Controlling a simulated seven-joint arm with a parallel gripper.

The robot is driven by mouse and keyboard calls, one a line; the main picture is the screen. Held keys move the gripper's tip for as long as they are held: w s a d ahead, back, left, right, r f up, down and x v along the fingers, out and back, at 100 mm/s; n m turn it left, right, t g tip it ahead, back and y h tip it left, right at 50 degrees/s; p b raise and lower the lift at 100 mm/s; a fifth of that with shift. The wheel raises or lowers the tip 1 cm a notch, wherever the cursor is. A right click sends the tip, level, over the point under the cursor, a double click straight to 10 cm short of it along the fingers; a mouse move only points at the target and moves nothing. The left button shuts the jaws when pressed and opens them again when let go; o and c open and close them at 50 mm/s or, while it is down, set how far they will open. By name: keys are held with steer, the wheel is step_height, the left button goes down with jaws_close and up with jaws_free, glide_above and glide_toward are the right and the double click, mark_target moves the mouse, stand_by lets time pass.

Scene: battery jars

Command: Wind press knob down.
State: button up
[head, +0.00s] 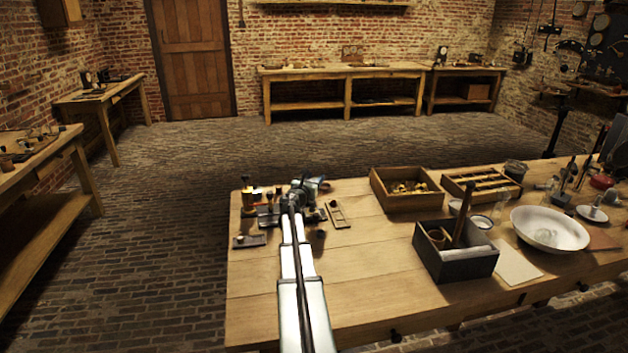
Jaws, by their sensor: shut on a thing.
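My gripper (297,194) is at the end of my arm, over the left end of the wooden workbench (340,285). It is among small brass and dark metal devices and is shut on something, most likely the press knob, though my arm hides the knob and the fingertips. A brass upright piece (249,201) stands just left of my gripper. A dark metal base (268,216) shows below it. The press itself is mostly hidden, and I cannot tell how far down the knob is.
A flat plate (249,241) and a small frame-like piece (338,214) lie near my gripper. To the right stand a wooden tray with brass parts (406,205), a dark box (455,267) and a white bowl (550,246). The bench's front middle is clear.

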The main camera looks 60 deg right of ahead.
steer(key=shift+g, duration=0.3)
steer(key=m+g, duration=0.3)
steer(key=g, duration=0.2)
steer(key=shift+s+d+m, duration=0.1)
steer(key=shift+s+m, duration=0.05)
steer(key=shift+m, duration=0.25)
steer(key=shift+s+m+g+y, duration=0.25)
steer(key=shift+m+g+y, duration=0.25)
steer(key=shift+m+g, duration=0.75)
steer(key=shift+s+m+g+y, duration=0.2)
steer(key=shift+m+g+y, duration=0.4)
steer(key=shift+g, duration=1.15)
steer(key=shift+a, duration=0.2)
steer(key=o, duration=1)
steer(key=shift+c, duration=0.2)
steer(key=shift+a, duration=0.1)
steer(key=v, duration=1.3)
steer(key=shift+w+a+f, duration=0.15)
steer(key=shift+a, duration=0.1)
